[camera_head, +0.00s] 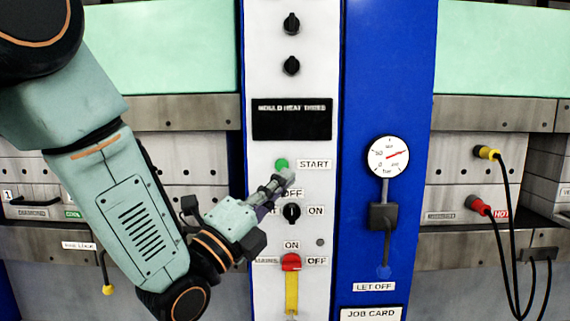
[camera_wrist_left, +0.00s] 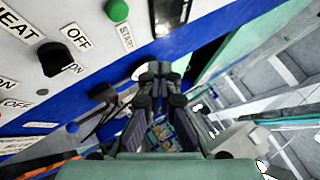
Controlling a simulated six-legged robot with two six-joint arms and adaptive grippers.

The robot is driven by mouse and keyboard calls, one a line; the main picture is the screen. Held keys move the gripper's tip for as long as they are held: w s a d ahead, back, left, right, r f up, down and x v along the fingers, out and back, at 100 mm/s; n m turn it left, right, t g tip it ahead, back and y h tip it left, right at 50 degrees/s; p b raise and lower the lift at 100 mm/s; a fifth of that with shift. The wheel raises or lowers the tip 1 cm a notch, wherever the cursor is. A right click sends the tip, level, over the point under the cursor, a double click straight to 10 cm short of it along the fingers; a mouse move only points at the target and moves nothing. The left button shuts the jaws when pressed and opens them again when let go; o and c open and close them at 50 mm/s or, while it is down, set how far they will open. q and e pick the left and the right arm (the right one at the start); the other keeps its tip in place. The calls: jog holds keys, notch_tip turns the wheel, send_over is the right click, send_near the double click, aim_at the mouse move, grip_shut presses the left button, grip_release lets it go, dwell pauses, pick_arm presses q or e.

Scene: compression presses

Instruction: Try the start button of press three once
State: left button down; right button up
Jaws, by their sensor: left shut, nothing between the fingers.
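The green start button (camera_head: 282,164) is on the white control panel, left of its START label (camera_head: 314,164). It also shows at the top of the left wrist view (camera_wrist_left: 117,10). My left gripper (camera_head: 287,176) is shut and empty, its fingertips just below and slightly right of the button in the head view. In the left wrist view the closed fingertips (camera_wrist_left: 160,68) lie below and right of the button, apart from it in the picture. I cannot tell the gap in depth. My right gripper is not in view.
Below the button are a black OFF/ON knob (camera_head: 291,212) and a red mains switch (camera_head: 291,262) with a yellow part. A black MOULD HEAT THREE plate (camera_head: 292,119) is above. Right are a pressure gauge (camera_head: 388,156) and cabled plugs, one yellow (camera_head: 486,152), one red (camera_head: 478,205).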

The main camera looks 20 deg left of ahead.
aim_at(282, 165)
pick_arm(q)
jog(key=w+a, duration=0.2)
jog(key=w, duration=0.4)
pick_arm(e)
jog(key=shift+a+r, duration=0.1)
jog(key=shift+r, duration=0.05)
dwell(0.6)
pick_arm(q)
jog(key=shift+s+a, duration=0.1)
jog(key=shift+a, duration=0.2)
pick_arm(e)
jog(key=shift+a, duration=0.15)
pick_arm(q)
jog(key=shift+d, duration=0.2)
jog(key=shift+w+a+b, duration=0.35)
jog(key=shift+w+b, duration=0.05)
jog(key=shift+w, duration=0.05)
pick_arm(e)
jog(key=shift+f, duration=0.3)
pick_arm(q)
jog(key=shift+d, duration=0.1)
